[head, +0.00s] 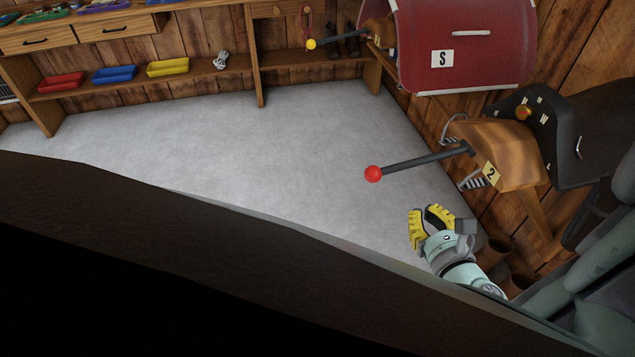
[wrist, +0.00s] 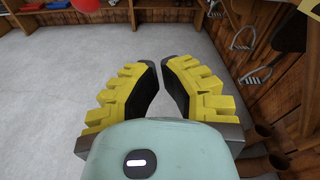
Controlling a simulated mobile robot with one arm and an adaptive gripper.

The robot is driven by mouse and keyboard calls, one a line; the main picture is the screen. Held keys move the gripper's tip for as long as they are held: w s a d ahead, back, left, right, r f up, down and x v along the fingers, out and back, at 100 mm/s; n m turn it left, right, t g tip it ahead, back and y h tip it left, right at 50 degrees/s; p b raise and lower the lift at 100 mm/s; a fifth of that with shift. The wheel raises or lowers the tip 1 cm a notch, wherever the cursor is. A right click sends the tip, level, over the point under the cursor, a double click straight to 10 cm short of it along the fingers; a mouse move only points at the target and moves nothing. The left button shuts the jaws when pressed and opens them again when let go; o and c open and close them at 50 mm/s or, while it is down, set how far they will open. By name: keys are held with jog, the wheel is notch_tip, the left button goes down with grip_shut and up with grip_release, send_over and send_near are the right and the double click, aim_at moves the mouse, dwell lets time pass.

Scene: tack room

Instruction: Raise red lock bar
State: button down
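The red lock bar is a dark rod (head: 425,159) with a red ball knob (head: 373,174) at its free left end. Its right end meets a wooden saddle rack (head: 515,152) with a yellow "2" tag on the right wall. The rod slopes slightly down towards the knob. My gripper (head: 431,215), with yellow padded fingers, is below and right of the knob in the head view, apart from the bar.
A yellow-knobbed bar (head: 311,44) extends near a red covering (head: 465,45) marked "S". A dark saddle (head: 570,130) and metal stirrups (head: 478,180) hang by the right wall. A dark surface (head: 200,235) fills the lower left. The grey floor (head: 260,150) is clear.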

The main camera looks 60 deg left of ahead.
aim_at(419, 162)
jog(key=x, duration=0.9)
jog(key=shift+s+d+r+p, duration=0.1)
jog(key=shift+s+r+p, duration=0.2)
jog(key=shift+r, duration=0.35)
jog(key=shift+s+d+r+p, duration=0.1)
jog(key=shift+s+r+p, duration=0.15)
jog(key=shift+r, duration=0.4)
jog(key=shift+s+d+r+p, duration=0.2)
jog(key=shift+r+p, duration=0.15)
jog(key=shift+r, duration=0.35)
jog(key=shift+r+m+p, duration=0.3)
jog(key=shift+r+p, duration=0.1)
jog(key=shift+p, duration=0.45)
